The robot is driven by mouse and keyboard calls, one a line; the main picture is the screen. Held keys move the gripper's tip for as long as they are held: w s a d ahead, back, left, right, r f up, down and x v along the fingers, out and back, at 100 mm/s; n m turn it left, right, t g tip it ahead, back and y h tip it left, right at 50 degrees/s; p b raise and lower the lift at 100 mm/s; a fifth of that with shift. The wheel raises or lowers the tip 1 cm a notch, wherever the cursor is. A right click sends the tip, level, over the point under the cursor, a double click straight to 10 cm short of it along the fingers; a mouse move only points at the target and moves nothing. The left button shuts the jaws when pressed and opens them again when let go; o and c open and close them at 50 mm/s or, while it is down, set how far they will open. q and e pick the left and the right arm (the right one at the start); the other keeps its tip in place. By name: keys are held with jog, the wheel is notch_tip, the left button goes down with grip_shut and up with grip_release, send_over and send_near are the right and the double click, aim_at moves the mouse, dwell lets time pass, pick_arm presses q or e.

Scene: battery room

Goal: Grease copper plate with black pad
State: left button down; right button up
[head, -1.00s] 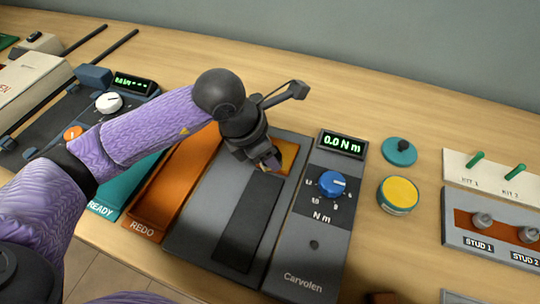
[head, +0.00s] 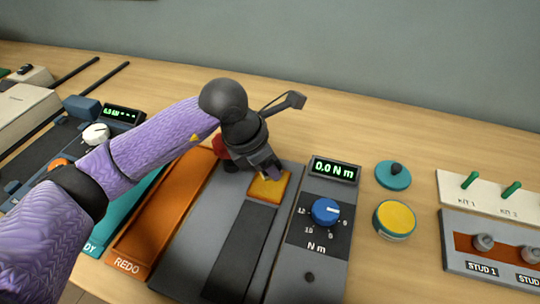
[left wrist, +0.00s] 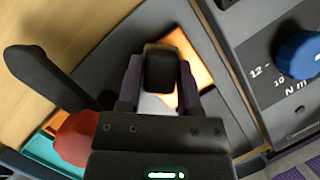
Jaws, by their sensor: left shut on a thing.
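The copper plate (head: 268,190) is a small orange-gold square set in the grey fixture, above a dark strip. It also shows behind the fingers in the left wrist view (left wrist: 198,70). My left gripper (head: 271,173) is over the back part of the plate. In the left wrist view its fingers are shut on the black pad (left wrist: 160,70), a dark rounded block. In the head view the pad is hidden by the gripper, and I cannot tell whether it touches the plate. My right gripper is not in view.
An open teal tin with yellow contents (head: 394,219) stands right of the torque unit (head: 325,225), which reads 0.0 N m. Its teal lid (head: 393,175) lies behind it. An orange REDO tray (head: 160,215) is to the left. A red part (left wrist: 75,140) is near the gripper.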

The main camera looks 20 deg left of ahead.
aim_at(265, 196)
pick_arm(q)
jog(key=s+p, duration=0.1)
jog(key=s, duration=0.3)
jog(key=shift+s+a+r, duration=0.1)
jog(key=shift+s+r, duration=0.05)
jog(key=shift+s, duration=0.75)
notch_tip(265, 196, up, 6)
jog(key=p, duration=0.4)
jog(key=shift+p, duration=0.4)
notch_tip(265, 196, up, 3)
jog(key=shift+f+p, duration=0.1)
jog(key=shift+p, duration=0.9)
